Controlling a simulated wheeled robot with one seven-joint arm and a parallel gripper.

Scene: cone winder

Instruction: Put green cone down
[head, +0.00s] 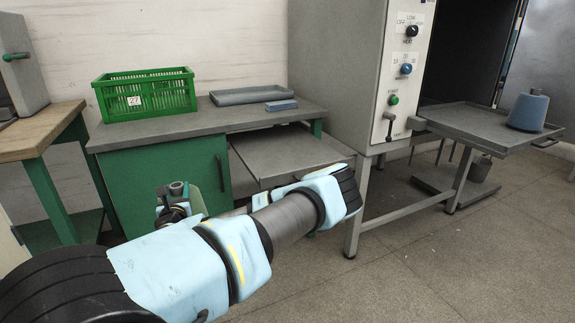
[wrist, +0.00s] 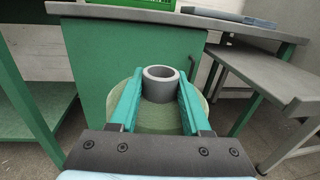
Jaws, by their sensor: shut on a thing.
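My gripper (wrist: 157,98) is shut on the green cone (wrist: 152,122). In the wrist view its two teal fingers lie on either side of the cone's grey tube top (wrist: 160,84), and the pale green winding shows below and between them. The cone is held in the air in front of the green cabinet (wrist: 110,60). In the head view my gripper (head: 178,197) is beyond my forearm, low in front of the cabinet (head: 170,178). Only the grey tube end shows clearly there; the rest of the cone is mostly hidden.
A green crate (head: 147,96), a grey tray (head: 248,96) and a blue-grey block (head: 281,105) stand on the bench (head: 185,125). A lower grey shelf (head: 285,155) juts out at right. A blue cone (head: 528,111) stands on the machine's side tray (head: 475,122). A wooden-topped table (head: 38,135) is at left.

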